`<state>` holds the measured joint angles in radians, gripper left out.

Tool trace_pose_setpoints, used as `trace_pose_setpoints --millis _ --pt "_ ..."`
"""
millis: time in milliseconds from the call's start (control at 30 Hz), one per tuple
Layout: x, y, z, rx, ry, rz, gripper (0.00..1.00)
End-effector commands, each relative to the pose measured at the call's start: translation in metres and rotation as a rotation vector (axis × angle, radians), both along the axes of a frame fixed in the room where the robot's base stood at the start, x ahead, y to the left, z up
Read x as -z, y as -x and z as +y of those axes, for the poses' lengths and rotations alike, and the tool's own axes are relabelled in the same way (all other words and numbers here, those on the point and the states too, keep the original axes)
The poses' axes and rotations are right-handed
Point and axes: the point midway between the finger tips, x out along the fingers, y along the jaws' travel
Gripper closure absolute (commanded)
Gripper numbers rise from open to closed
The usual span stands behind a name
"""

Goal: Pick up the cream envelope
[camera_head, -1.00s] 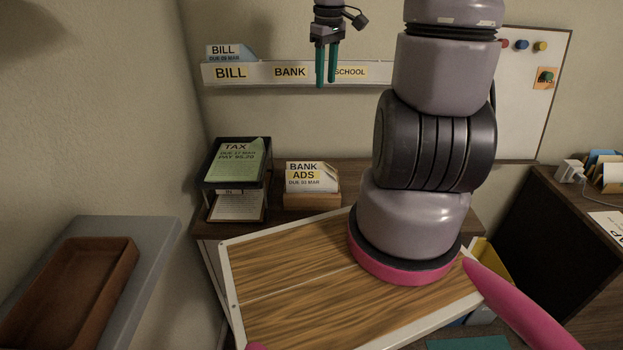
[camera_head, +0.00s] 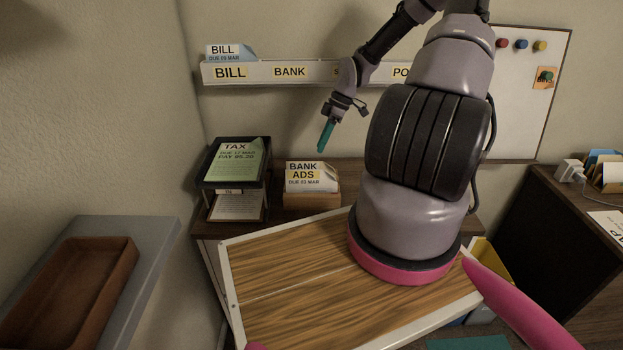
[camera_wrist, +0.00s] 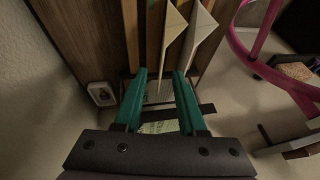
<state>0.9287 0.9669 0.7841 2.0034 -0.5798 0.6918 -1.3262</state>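Pale envelopes stand in a wooden holder (camera_head: 312,200) on the desk in the head view. The front one (camera_head: 312,185) reads "DUE 03 MAR", with "BANK" and "ADS" labels showing. I cannot tell for sure which is the cream envelope. In the wrist view two cream-coloured folded pieces (camera_wrist: 173,30) (camera_wrist: 199,32) show near-edge-on beyond my fingertips, with wooden slats beside them. My gripper (camera_head: 322,150), with teal fingers, is above and slightly right of the holder. In the wrist view my gripper (camera_wrist: 160,74) has its fingers apart, with nothing clearly held between them.
A black two-level tray (camera_head: 238,182) with a green "TAX" sheet (camera_head: 236,158) stands left of the holder. A wall rack (camera_head: 250,73) labelled "BILL" and "BANK" is behind. A brown tray (camera_head: 85,285) lies far left. A wall socket (camera_wrist: 102,93) shows in the wrist view.

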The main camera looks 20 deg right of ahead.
Motion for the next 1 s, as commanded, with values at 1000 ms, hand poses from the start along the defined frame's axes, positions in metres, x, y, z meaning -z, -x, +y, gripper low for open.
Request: trace_pose_setpoints --millis 1000 --pt "0.079 0.007 0.040 0.002 0.002 0.002 0.72"
